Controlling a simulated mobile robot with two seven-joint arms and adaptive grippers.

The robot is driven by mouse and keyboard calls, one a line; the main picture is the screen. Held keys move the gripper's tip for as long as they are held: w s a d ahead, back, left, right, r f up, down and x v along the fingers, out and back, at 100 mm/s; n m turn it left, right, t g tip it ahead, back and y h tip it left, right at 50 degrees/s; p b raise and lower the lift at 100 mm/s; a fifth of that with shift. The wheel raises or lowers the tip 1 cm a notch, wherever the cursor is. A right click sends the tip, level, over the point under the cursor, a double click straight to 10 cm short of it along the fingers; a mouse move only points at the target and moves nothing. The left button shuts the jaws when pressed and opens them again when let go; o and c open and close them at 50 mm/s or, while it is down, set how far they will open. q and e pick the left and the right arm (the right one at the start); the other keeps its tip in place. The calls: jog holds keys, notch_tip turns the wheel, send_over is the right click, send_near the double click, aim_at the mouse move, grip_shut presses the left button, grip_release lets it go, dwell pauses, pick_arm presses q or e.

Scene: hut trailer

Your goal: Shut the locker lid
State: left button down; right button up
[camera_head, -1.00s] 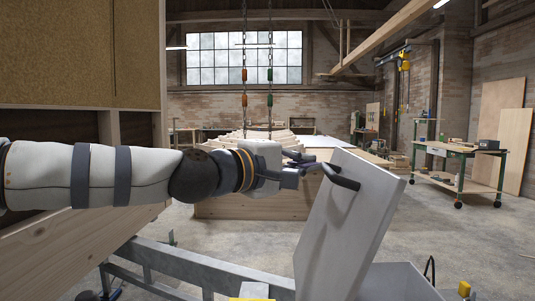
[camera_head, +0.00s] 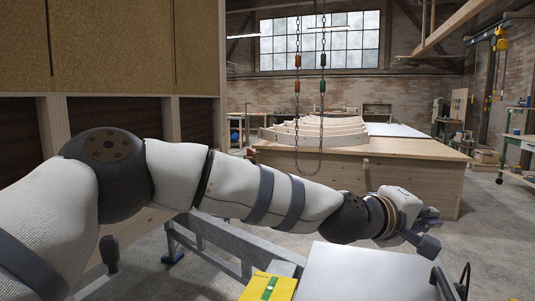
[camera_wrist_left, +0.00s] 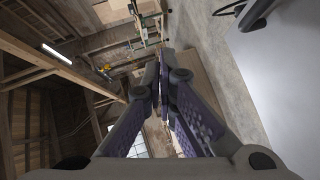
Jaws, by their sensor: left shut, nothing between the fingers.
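The locker lid (camera_head: 365,272) is a pale grey panel at the bottom right of the head view, lying roughly flat and cut off by the frame's lower edge. Its black bar handle (camera_head: 463,281) is at its right side. I cannot tell whether the lid is fully down, as the locker body below is hidden. My left gripper (camera_head: 430,228) is shut and empty, just beyond the lid's far edge. In the left wrist view its fingers (camera_wrist_left: 163,75) are together, with the lid (camera_wrist_left: 292,75) and handle (camera_wrist_left: 243,12) apart from them to the right. My right gripper is out of view.
A yellow and green item (camera_head: 266,288) lies left of the lid. A grey metal trailer frame (camera_head: 215,246) runs beside it. The hut wall (camera_head: 120,55) stands close on the left. A large wooden bench (camera_head: 405,163) stands behind, with open floor (camera_head: 495,245) to the right.

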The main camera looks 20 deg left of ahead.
aim_at(446, 284)
pick_arm(q)
jog(key=shift+m+g+y, duration=0.3)
jog(key=shift+m+y, duration=0.1)
jog(key=shift+y, duration=0.1)
jog(key=d+f, duration=0.1)
jog(key=f, duration=0.2)
jog(key=d+f, duration=0.2)
jog(key=f, duration=0.1)
jog(key=d+f, duration=0.2)
jog(key=f, duration=0.1)
jog(key=shift+b, duration=0.35)
jog(key=shift+d+f, duration=0.25)
jog(key=shift+f, duration=0.6)
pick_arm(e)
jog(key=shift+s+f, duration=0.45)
